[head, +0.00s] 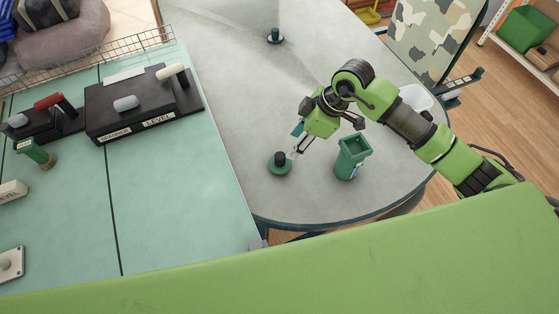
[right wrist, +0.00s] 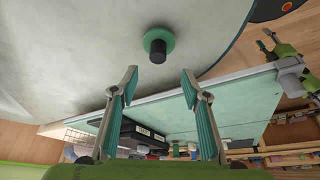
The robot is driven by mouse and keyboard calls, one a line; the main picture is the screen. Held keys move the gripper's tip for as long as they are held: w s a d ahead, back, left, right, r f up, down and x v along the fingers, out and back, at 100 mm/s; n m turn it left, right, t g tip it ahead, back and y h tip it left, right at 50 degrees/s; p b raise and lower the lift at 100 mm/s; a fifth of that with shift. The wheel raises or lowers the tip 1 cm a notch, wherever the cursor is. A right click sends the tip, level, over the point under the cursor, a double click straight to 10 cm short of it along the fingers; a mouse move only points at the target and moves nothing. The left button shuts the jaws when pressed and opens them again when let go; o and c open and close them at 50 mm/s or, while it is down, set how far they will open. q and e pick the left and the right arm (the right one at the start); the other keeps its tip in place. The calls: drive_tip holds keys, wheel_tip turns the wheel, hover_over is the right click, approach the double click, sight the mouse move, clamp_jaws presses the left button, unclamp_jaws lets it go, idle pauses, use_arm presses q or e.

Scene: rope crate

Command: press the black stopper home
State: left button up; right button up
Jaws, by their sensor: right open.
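The black stopper (head: 280,157) stands upright in a round green base (head: 279,169) on the grey table. Its dark top sticks up above the base; how deep it sits I cannot tell. My right gripper (head: 304,147) is just to the right of the stopper and above the table, open and empty. In the right wrist view the stopper (right wrist: 157,52) and its green disc (right wrist: 158,39) show beyond the gap between my open fingertips (right wrist: 159,77), apart from them. My left gripper is not in view.
A green bin-shaped container (head: 352,158) stands close to the right of my gripper. A second green base with a dark top (head: 274,36) is at the back of the grey table (head: 220,60). A teal worktop (head: 170,200) with black lever boxes (head: 140,105) lies left.

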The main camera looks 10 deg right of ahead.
sight(280, 156)
drive_tip(key=x, duration=0.6)
drive_tip(key=shift+r, duration=0.1)
drive_tip(key=shift+a+p, duration=0.1)
drive_tip(key=shift+p, duration=0.2)
drive_tip(key=shift+w+a+f, duration=0.1)
drive_tip(key=shift+a+f, duration=0.05)
drive_tip(key=shift+f, duration=0.15)
drive_tip(key=p+x, duration=0.1)
drive_tip(key=x, duration=0.2)
drive_tip(key=shift+w+a+f, duration=0.1)
drive_tip(key=shift+w+a, duration=0.05)
drive_tip(key=shift+w, duration=0.05)
drive_tip(key=shift+a+f, duration=0.15)
drive_tip(key=shift+f, duration=0.4)
drive_tip(key=c, duration=1.2)
